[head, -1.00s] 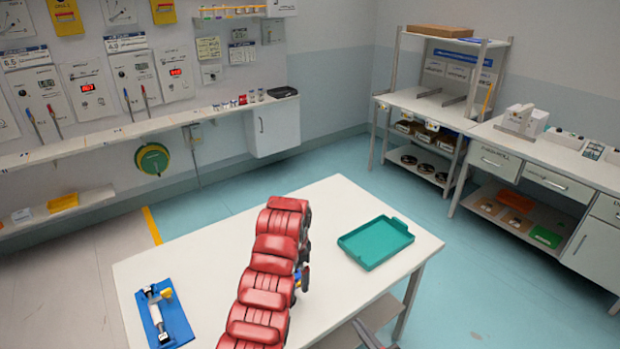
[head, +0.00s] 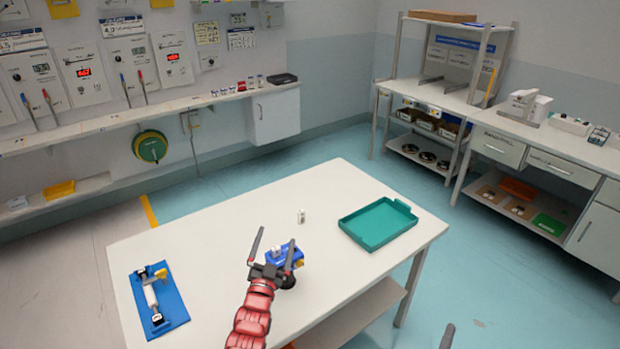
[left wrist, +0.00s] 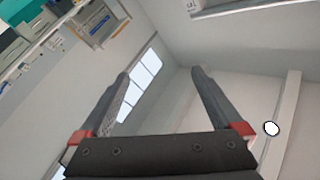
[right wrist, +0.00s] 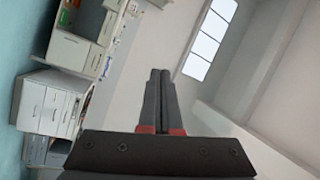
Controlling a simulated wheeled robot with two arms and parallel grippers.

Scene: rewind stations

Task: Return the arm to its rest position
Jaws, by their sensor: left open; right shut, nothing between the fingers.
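My left arm, red and segmented, reaches up from the bottom of the head view over the white table (head: 215,245). Its gripper (head: 275,236) is open with spread dark fingers. In the left wrist view the left gripper (left wrist: 162,72) has nothing between its fingers. A blue object (head: 292,255) shows partly behind the left gripper; its shape is mostly hidden. My right gripper (head: 447,337) shows only as a grey tip at the bottom edge. In the right wrist view the right gripper (right wrist: 160,72) is shut and empty, pointing at the room.
A small white cylinder (head: 301,216) stands on the table. A green tray (head: 375,243) lies at the right and a blue fixture (head: 174,307) with a white rod at the left. A wall shelf (head: 190,102) and a workbench (head: 560,145) stand beyond open floor.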

